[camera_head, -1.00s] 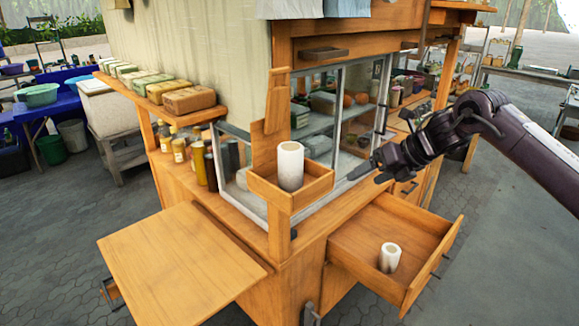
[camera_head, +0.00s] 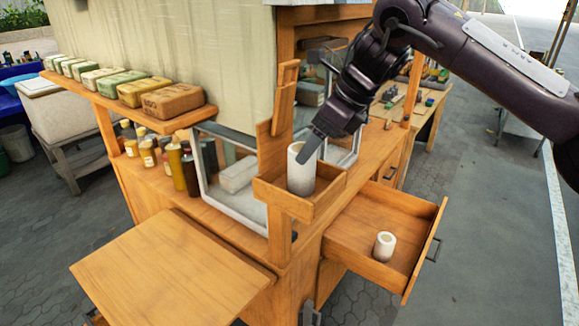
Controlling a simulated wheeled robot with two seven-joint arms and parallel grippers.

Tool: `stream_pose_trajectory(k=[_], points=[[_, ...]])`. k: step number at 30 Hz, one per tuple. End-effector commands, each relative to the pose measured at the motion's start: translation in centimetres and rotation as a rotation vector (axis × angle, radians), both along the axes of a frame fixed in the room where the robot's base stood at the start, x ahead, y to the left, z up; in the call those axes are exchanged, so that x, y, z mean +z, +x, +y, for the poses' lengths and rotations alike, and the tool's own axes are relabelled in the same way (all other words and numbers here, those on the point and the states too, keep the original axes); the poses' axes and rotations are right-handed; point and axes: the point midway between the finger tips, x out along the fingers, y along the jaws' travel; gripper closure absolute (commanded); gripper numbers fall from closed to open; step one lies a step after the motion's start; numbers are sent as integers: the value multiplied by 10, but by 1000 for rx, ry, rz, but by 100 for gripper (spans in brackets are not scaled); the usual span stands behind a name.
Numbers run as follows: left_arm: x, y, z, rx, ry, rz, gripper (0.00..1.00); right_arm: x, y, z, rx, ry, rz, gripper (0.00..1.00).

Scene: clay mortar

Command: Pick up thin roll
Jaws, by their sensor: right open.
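A tall white roll (camera_head: 300,178) stands upright in a small wooden tray (camera_head: 285,201) mounted at the corner of the wooden stall. A smaller, shorter white roll (camera_head: 384,246) stands upright in the open wooden drawer (camera_head: 350,240) below and to the right. My right gripper (camera_head: 312,148) is open at the upper right of the tall roll. One dark finger points down in front of its top edge and hides part of the rim; I cannot tell whether it touches. The other finger is hard to make out. My left gripper is out of view.
A shelf (camera_head: 180,122) with several wrapped bars is on the left, with bottles (camera_head: 176,165) below it. A glass-fronted cabinet frame (camera_head: 225,200) stands behind the tray. A bare wooden flap (camera_head: 165,265) juts out at front left. The drawer has free room around its roll.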

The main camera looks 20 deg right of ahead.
Motion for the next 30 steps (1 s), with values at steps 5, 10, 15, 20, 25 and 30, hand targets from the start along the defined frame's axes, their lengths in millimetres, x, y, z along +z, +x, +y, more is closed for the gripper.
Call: stream_pose_trajectory(k=[5,10,15,20,25,30], points=[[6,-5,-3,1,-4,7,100,-17,6,7,0,-1,3,23],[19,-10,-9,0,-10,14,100,-35,11,15,0,-2,4,23],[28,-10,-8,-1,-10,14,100,-57,19,24,0,-1,2,23],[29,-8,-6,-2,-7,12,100,-65,22,27,-1,1,0,23],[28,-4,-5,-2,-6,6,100,-65,22,27,-2,1,0,24],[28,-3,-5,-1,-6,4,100,-65,22,27,-2,1,0,46]])
